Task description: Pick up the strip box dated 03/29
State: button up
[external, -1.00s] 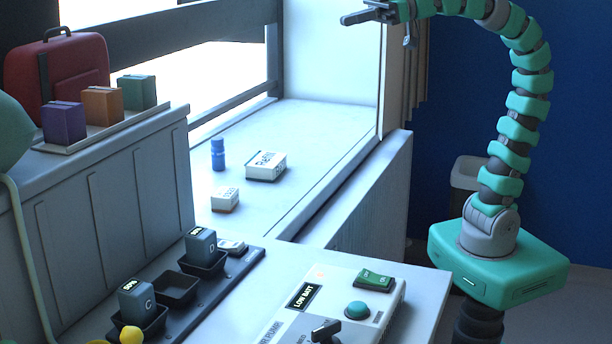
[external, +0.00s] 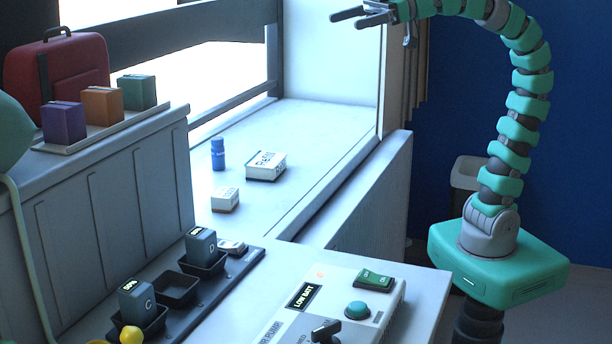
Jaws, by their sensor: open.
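Two white boxes with dark print stand on the window sill. The larger box (external: 266,166) lies farther back, with large lettering on its top and a dark lower edge. The smaller box (external: 225,200) stands nearer the front, with a reddish-brown lower edge. I cannot read a date on either, so I cannot tell which is the strip box dated 03/29. My gripper (external: 346,17) is at the top of the external view, high above and to the right of both boxes. Its fingers are apart and hold nothing.
A blue bottle (external: 218,154) stands on the sill (external: 320,130) beside the boxes. Purple (external: 63,122), orange (external: 102,103) and green (external: 137,92) boxes line a cabinet near a red case (external: 80,75). A pump unit (external: 345,300) and a charger rack (external: 225,282) occupy the front counter.

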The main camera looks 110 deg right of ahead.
jog(key=w+d+f+m+g+h+b, duration=0.1)
jog(key=w+d+f, duration=0.1)
jog(key=w+f, duration=0.3)
jog(key=w+d+f+m+h, duration=0.1)
jog(key=w+d+f, duration=0.25)
jog(key=f, duration=0.45)
jog(key=m+g+h+b, duration=0.3)
jog(key=m+h, duration=0.2)
jog(key=h, duration=0.1)
send_near(223, 192)
jog(key=w, duration=0.1)
jog(key=w+d, duration=0.1)
jog(key=w+d+b, duration=0.1)
jog(key=shift+w+f+g, duration=0.15)
jog(key=shift+f+g, duration=0.15)
jog(key=shift+f, duration=0.1)
jog(key=shift+b+x, duration=0.8)
jog(key=shift+x, duration=1.5)
jog(key=shift+w+d+f, duration=0.15)
jog(key=shift+d+f, duration=0.1)
jog(key=shift+c, duration=0.3)
jog(key=c, duration=1)
